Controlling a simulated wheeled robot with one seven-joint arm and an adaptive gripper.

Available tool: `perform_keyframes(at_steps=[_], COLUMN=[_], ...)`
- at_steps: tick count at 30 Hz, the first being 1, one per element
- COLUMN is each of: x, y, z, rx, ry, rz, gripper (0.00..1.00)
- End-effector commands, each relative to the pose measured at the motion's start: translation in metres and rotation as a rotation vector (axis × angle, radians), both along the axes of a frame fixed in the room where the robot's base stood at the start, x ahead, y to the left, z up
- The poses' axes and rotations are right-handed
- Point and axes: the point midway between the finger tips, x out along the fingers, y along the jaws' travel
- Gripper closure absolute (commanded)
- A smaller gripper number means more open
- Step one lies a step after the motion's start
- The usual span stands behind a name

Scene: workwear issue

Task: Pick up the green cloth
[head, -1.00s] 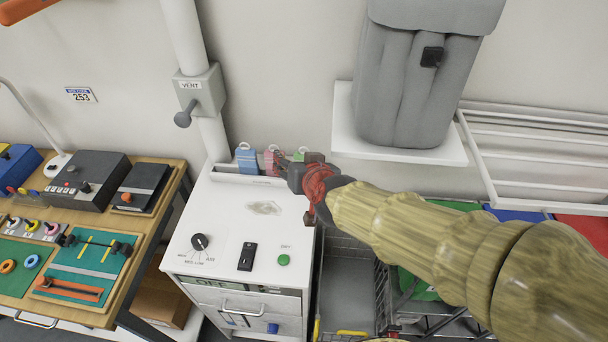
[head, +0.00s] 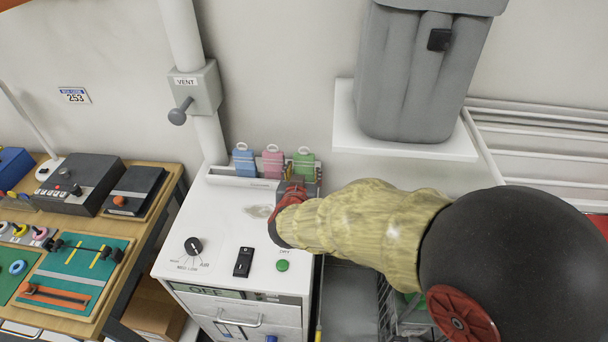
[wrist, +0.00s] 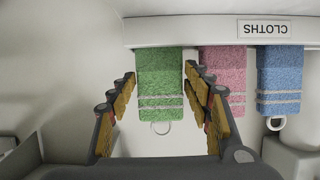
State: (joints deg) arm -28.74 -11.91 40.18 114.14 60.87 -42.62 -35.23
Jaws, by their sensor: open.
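The green cloth (head: 303,164) hangs at the right end of a row of three at the back of the white cabinet, with a white loop at its top. In the wrist view, which shows the scene upside down, the green cloth (wrist: 160,82) lies between the two fingers of my gripper (wrist: 160,95). The fingers are open, one on each side, with a gap visible to the cloth. In the head view my gripper (head: 297,183) is just in front of the green cloth and hides its lower part.
The pink cloth (head: 272,163) and blue cloth (head: 244,162) hang to the left of the green one. A wall shelf (head: 405,148) bearing a grey container (head: 410,80) is at upper right. The white cabinet top (head: 215,225) carries a dial, a switch and a green button.

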Motion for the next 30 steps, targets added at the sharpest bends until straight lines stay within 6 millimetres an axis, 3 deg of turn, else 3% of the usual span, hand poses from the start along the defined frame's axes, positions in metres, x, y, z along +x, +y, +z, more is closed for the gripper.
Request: perform_keyframes(at_steps=[6,14,27,30], x=[0.022,0.024,0.023,0.023], y=[-0.005,-0.005,-0.005,-0.005], z=[-0.012,-0.011,-0.011,-0.01], rx=[0.001,0.0,0.0,0.0], ry=[0.001,0.001,0.001,0.0], rz=[-0.001,0.0,0.0,0.0], gripper=[0.5,0.5,0.74,0.76])
